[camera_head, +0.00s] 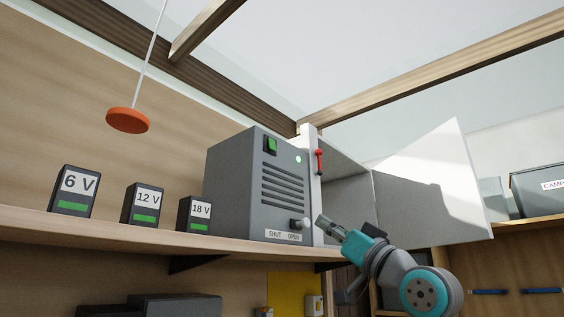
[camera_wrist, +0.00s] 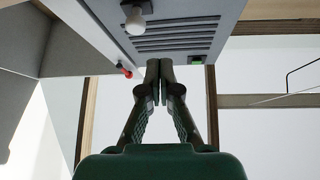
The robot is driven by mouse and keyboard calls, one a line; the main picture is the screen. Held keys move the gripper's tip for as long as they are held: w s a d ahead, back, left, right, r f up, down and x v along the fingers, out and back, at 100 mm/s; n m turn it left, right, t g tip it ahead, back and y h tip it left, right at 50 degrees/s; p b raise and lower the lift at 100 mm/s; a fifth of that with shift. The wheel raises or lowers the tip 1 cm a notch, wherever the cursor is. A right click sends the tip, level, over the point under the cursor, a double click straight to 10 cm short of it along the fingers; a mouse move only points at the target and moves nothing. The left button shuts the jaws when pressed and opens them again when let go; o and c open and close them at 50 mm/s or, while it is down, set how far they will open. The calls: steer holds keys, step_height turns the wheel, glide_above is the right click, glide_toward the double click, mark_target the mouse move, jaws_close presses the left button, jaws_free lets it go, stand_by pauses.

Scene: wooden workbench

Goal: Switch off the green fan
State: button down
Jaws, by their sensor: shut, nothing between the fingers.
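No green fan can be made out. A grey vented box (camera_head: 245,190) stands on the shelf. Its front has a green rocker switch (camera_head: 271,145) at the upper left, a small lit green lamp (camera_head: 298,159) at the upper right, and a pale knob (camera_head: 306,224) above a SHUT/OPEN label (camera_head: 283,235). My gripper (camera_head: 321,222) is shut and empty, near the knob at the lower right. In the wrist view, my fingertips (camera_wrist: 166,64) overlap the slatted panel's edge; the switch (camera_wrist: 196,59) shows just right of them and the knob (camera_wrist: 135,22) above left. Contact cannot be told.
A red lever (camera_head: 319,161) is on the white post beside the box. An open cabinet door (camera_head: 435,185) stands to the right. Blocks marked 6 V (camera_head: 73,189), 12 V (camera_head: 144,202) and 18 V (camera_head: 195,212) stand left. An orange disc (camera_head: 127,121) hangs on a cord.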

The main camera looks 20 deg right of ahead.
mark_target(272, 146)
steer(key=s+a+r+n+y, duration=0.1)
steer(key=s+r, duration=0.2)
steer(key=r, duration=0.3)
steer(key=s+a+r+n+g+y, duration=0.1)
steer(key=s+r+n+y, duration=0.1)
steer(key=s+r, duration=0.2)
step_height(272, 146, up, 2)
steer(key=shift+a+r, duration=0.1)
steer(key=shift+a, duration=0.25)
steer(key=shift+s, duration=0.1)
steer(key=shift+w+a+f+x, duration=0.15)
steer(key=shift+w+f+x, duration=0.2)
steer(key=shift+x, duration=1.75)
steer(key=shift+w+a+f+x, duration=0.2)
steer(key=shift+f+x, duration=0.3)
steer(key=shift+x, duration=1.6)
steer(key=shift+w+a+f+x, duration=0.2)
steer(key=shift+f+x, duration=0.2)
steer(key=shift+x, duration=1.75)
